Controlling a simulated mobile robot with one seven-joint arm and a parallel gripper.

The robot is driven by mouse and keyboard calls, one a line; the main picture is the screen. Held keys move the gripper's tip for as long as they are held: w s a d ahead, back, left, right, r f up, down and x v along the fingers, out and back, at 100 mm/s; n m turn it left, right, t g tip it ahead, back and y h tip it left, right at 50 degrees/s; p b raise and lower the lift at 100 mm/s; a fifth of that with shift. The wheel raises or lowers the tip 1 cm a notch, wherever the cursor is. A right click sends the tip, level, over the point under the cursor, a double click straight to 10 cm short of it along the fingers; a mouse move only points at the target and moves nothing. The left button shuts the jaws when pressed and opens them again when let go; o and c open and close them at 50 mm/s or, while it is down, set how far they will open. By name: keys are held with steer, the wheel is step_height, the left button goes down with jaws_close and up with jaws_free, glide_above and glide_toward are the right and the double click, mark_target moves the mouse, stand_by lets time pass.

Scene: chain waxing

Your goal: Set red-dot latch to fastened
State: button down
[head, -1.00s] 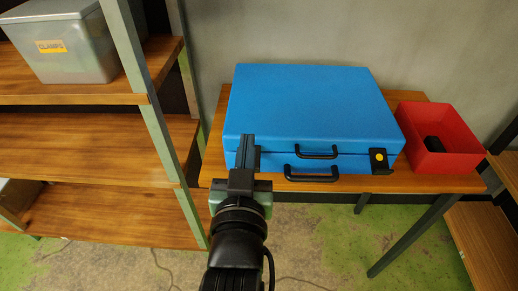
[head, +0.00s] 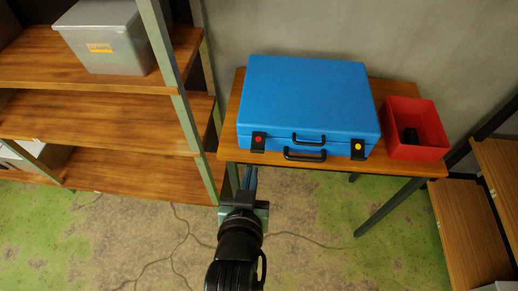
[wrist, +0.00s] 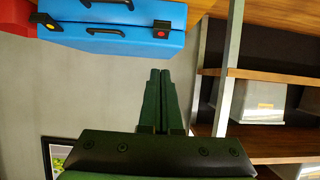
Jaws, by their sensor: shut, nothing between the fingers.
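The blue case (head: 310,95) lies closed on a wooden table, its front facing me. The red-dot latch (head: 258,142) is a black tab at the left of the case front. It also shows in the wrist view (wrist: 161,29), where it juts out a little; I cannot tell whether it is fastened. The yellow-dot latch (head: 357,149) is at the right of the front. My gripper (head: 250,175) is shut and empty, in front of and below the red-dot latch, apart from the case. In the wrist view its fingers (wrist: 160,72) are together.
Two black handles (head: 305,148) stick out between the latches. A red bin (head: 413,110) with a dark object stands right of the case on the table (head: 405,168). A shelf rack (head: 110,120) with a grey box (head: 105,35) stands at left. Floor before the table is clear.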

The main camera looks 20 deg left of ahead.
steer(key=shift+w, duration=0.1)
glide_above(257, 149)
steer(key=s+d, duration=0.1)
steer(key=s, duration=0.3)
step_height(257, 149, down, 4)
steer(key=f, duration=0.2)
steer(key=w+f, duration=0.1)
steer(key=f, duration=0.1)
steer(key=shift+f, duration=0.15)
steer(key=shift+f+b, duration=0.15)
steer(key=shift+b, duration=0.3)
steer(key=shift+s+t+b, duration=0.1)
steer(key=shift+t+b, duration=0.3)
steer(key=shift+b, duration=0.35)
